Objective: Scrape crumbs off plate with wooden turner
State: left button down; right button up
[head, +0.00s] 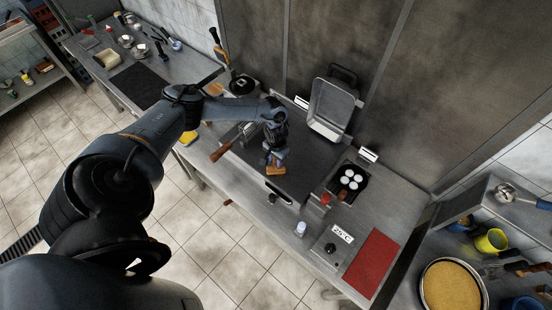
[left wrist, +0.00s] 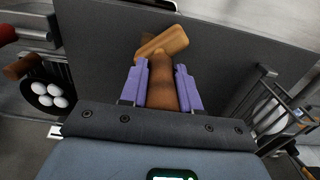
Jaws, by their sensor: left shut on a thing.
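My left gripper (head: 276,158) is over the dark flat plate (head: 299,165) in the middle of the counter. Its purple fingers (left wrist: 163,75) are shut on the brown handle of a wooden tool, which I take for the wooden turner (left wrist: 162,43). The turner's lighter flat end lies crosswise just beyond the fingertips. In the head view the turner (head: 275,170) shows as a small orange-brown piece below the gripper. The plate also fills the upper part of the left wrist view (left wrist: 235,45). I cannot tell whether the turner touches it. I can make out no crumbs. My right gripper is not in view.
A pan with several white round pieces (head: 352,180) stands right of the plate. A metal basket or tray (head: 331,108) stands behind it. A wooden handle (head: 220,152) sticks out at the plate's left. A red mat (head: 371,262) lies at the counter's right end.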

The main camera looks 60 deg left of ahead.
pick_arm(q)
jog(key=shift+f+b, duration=0.3)
jog(key=shift+f, duration=0.2)
dwell(0.7)
jog(key=shift+w, duration=0.1)
jog(key=shift+w+d+r+b, duration=0.15)
jog(key=shift+w+d, duration=0.1)
jog(key=shift+w, duration=0.3)
jog(key=shift+w+d+b, duration=0.15)
jog(key=shift+w+d, duration=0.05)
jog(key=shift+w, duration=0.35)
jog(key=shift+s, duration=0.15)
jog(key=shift+s+a+p, duration=0.3)
jog(key=shift+s+p, duration=0.35)
jog(key=shift+s+a, duration=0.2)
jog(key=shift+s, duration=0.15)
